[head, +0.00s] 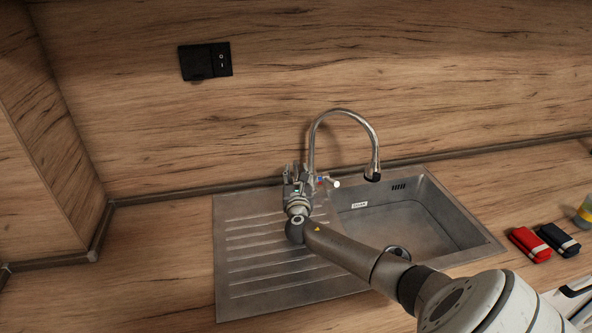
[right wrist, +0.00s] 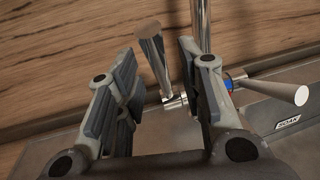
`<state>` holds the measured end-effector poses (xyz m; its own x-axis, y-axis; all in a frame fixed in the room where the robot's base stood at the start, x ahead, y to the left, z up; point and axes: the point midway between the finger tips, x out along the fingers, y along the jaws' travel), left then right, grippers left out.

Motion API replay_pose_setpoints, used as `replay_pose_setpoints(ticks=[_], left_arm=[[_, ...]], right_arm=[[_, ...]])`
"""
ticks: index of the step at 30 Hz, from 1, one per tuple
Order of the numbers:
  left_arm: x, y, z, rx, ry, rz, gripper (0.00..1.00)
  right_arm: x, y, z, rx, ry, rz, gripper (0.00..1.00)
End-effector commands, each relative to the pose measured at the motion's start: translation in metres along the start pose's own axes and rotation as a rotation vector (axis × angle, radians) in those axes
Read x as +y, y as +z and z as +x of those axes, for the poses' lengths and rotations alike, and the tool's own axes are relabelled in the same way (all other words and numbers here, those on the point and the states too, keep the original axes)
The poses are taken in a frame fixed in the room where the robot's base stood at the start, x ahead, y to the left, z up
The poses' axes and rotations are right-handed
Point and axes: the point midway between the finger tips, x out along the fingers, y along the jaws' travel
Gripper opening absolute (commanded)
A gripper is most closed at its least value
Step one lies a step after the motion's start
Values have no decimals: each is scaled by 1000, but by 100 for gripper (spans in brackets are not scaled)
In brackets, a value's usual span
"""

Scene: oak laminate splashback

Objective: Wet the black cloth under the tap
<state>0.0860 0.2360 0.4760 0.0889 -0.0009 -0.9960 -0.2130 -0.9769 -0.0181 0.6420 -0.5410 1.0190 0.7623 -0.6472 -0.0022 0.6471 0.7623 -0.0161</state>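A dark, black-looking folded cloth (head: 558,240) with a pale band lies on the worktop right of the sink. The tap (head: 314,140) has a tall curved spout that ends over the basin; no water shows from it. My right gripper (head: 294,174) is at the tap's base, left of the spout. In the right wrist view its fingers (right wrist: 158,75) are open, with a metal tap lever (right wrist: 151,55) between them; I cannot tell whether they touch it. A second lever (right wrist: 285,92) with a red and blue mark is to the right. My left gripper is not in view.
The steel sink has a ribbed drainboard (head: 245,265) at left and an empty basin (head: 385,222) at right. A red folded cloth (head: 530,244) lies beside the dark one, near a yellow-banded container (head: 586,213). A black socket (head: 205,62) is on the splashback. The left worktop is clear.

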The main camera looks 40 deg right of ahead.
Motion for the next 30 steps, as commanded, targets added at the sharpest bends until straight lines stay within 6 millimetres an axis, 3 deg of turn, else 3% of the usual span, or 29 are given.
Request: replay_pose_setpoints(ticks=[7, 19, 27, 30], left_arm=[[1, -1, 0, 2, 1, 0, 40], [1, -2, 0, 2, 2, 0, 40], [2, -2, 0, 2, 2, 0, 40], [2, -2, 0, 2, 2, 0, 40]], right_arm=[[0, 0, 22, -1, -1, 0, 35], [0, 0, 26, 0, 1, 0, 35], [0, 0, 26, 0, 1, 0, 2], [0, 0, 26, 0, 1, 0, 0]])
